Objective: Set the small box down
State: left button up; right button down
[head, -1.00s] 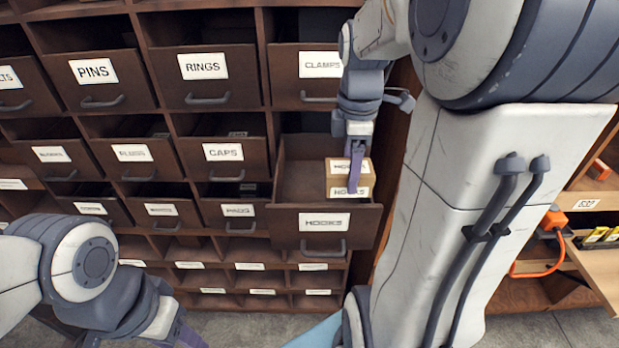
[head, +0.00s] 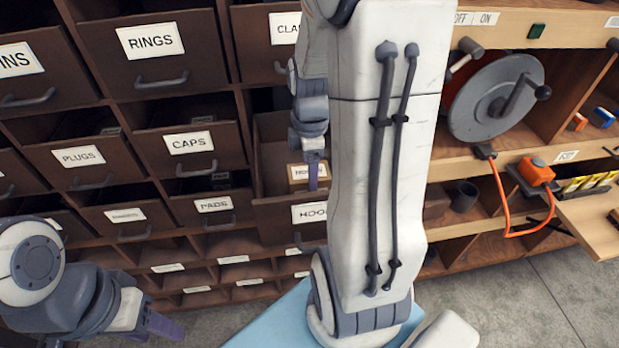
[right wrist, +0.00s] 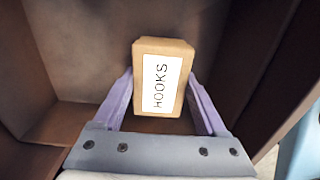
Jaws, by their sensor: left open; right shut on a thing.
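The small box (head: 298,185) is tan cardboard with a white HOOKS label. It is inside the pulled-out HOOKS drawer (head: 275,224), towards its right side. My right gripper (head: 313,176) reaches down into the drawer and is shut on the box. In the right wrist view the box (right wrist: 178,118) sits between the two purple fingers, label facing the camera, with drawer walls around it. I cannot tell whether its underside touches the drawer floor. My left gripper (head: 165,326) is open and empty at the lower left, away from the drawers.
Other labelled drawers, such as CAPS (head: 195,160) and PADS (head: 218,222), stand to the left. My right arm hides part of the HOOKS drawer. A workbench with a cable reel (head: 490,100) and an orange plug (head: 535,171) is on the right. The floor at lower right is clear.

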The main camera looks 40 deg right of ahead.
notch_tip(320, 180, down, 3)
jog(key=shift+r, duration=0.1)
jog(key=shift+f, duration=0.25)
grip_release()
jog(key=shift+r, duration=0.1)
